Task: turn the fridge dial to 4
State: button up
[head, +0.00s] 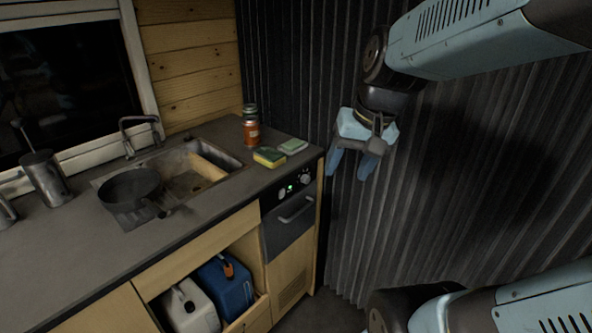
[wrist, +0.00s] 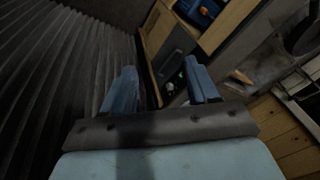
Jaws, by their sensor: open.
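The fridge (head: 288,228) is a dark front panel set in the right end of the wooden counter, with a bar handle. Its control strip has a lit green light (head: 290,188) and two pale round knobs, one on the right (head: 305,178) and one on the left (head: 282,193). I cannot read any numbers or tell where a knob points. My gripper (head: 350,172) is open and empty, in the air right of the counter's end, apart from the dial. In the wrist view the two blue fingers (wrist: 160,90) stand apart, and the fridge front (wrist: 174,62) shows small beyond them.
On the counter (head: 215,205) are a sponge (head: 269,157), a pale green cloth (head: 293,146), an orange can (head: 251,131), a sink and a dark pan (head: 130,188). White and blue jugs (head: 226,286) stand below. A dark corrugated wall (head: 440,200) lies behind my arm.

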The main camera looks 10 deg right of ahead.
jog(key=w+a+f+m+g+y, duration=0.2)
jog(key=w+f+m+g+y, duration=0.1)
jog(key=w+f+m+y, duration=0.4)
jog(key=m+t+y, duration=0.2)
jog(key=m+t, duration=1.3)
jog(key=m, duration=0.7)
send_near(308, 180)
jog(key=x, duration=0.8)
jog(key=shift+w+r, duration=0.1)
jog(key=shift+n, duration=0.3)
jog(key=c, duration=1)
jog(key=shift+c, duration=0.2)
